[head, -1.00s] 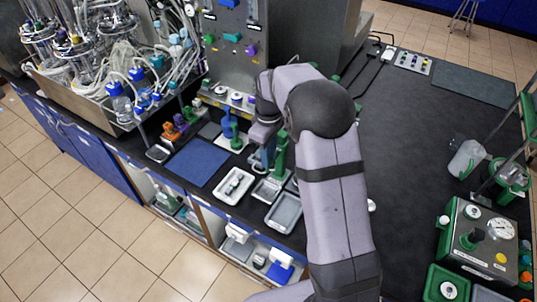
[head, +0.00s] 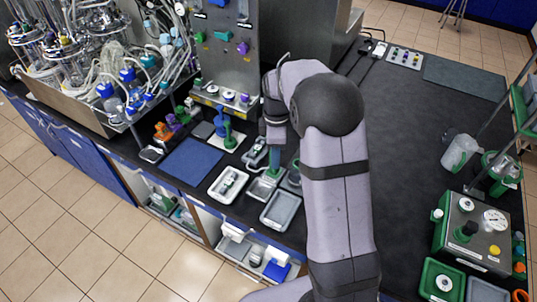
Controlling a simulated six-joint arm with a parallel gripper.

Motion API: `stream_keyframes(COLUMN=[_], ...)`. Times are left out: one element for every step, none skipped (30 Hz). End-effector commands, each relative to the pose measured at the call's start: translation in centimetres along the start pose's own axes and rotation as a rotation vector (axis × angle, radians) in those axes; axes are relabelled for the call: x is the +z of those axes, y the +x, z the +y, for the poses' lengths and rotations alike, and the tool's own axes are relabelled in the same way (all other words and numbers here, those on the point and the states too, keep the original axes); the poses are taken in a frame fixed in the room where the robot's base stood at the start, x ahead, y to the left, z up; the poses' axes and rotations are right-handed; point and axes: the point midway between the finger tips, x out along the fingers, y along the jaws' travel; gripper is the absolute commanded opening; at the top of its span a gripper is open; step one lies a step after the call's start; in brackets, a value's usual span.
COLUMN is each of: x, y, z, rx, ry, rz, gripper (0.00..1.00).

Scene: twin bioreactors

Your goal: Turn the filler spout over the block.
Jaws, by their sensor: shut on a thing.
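My gripper (head: 276,143) points down over the filler stand in the head view, and it is shut on what looks like the filler spout. The jaws and the spout are small and partly hidden by my wrist. The green filler stand (head: 268,174) shows just below the jaws, with a grey base (head: 261,190) at its foot. I cannot make out the block clearly, nor whether the spout is over it.
A white tray (head: 219,195) with small parts lies left of the stand. A grey tray (head: 273,220) lies in front. A blue mat (head: 191,161) and a blue-and-green fixture (head: 227,132) are further left. The dark bench right of my arm is largely clear.

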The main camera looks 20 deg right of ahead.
Motion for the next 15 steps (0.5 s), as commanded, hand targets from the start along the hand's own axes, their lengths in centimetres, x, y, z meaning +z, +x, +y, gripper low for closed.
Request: stream_keyframes(x=[0.4,0.7,1.0,1.2,1.4,1.8,2.0,2.2,2.5,2.7,2.9,3.2,3.5,3.7,3.9], y=[-0.1,-0.1,-0.1,-0.1,-0.1,-0.1,-0.1,-0.1,-0.1,-0.1,-0.2,-0.2,-0.2,-0.2,-0.2], z=[0.1,0.1,0.1,0.1,0.2,0.2,0.3,0.3,0.4,0.5,0.6,0.7,0.8,0.9,1.1], rx=[0.002,0.001,0.001,0.001,0.002,0.002,0.002,0.002,0.002,0.002,0.002,0.002,0.003,0.003,0.003], ry=[-0.042,-0.07,-0.109,-0.138,-0.166,-0.204,-0.232,-0.26,-0.299,-0.328,-0.356,-0.393,-0.421,-0.45,-0.489], rz=[0.001,0.001,0.001,0.001,0.001,0.001,0.001,0.001,0.001,0.001,0.001,0.001,0.001,0.001,0.001], gripper=[0.0,0.0,0.0,0.0,0.0,0.0,0.0,0.0,0.0,0.0,0.0,0.0,0.0,0.0,0.0])
